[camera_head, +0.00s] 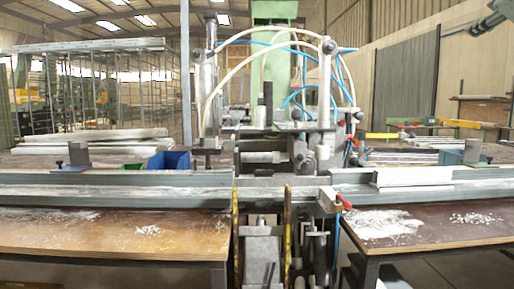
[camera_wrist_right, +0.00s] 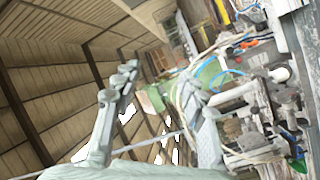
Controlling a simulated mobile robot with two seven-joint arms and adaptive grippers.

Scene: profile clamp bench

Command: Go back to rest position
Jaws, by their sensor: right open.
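That view is tilted, with the roof on the left and the machine on the right. My left gripper is not in either view. A pale profile piece (camera_head: 412,177) lies on the right part of the long metal rail (camera_head: 120,192), apart from the gripper.
The clamp machine (camera_head: 265,115), with blue and white hoses, stands in the middle. Brown tables (camera_head: 130,238) with white shavings flank it. A blue bin (camera_head: 176,160) sits behind the rail at left. A red-handled clamp (camera_head: 342,200) is on the rail. The air above the right table looks clear.

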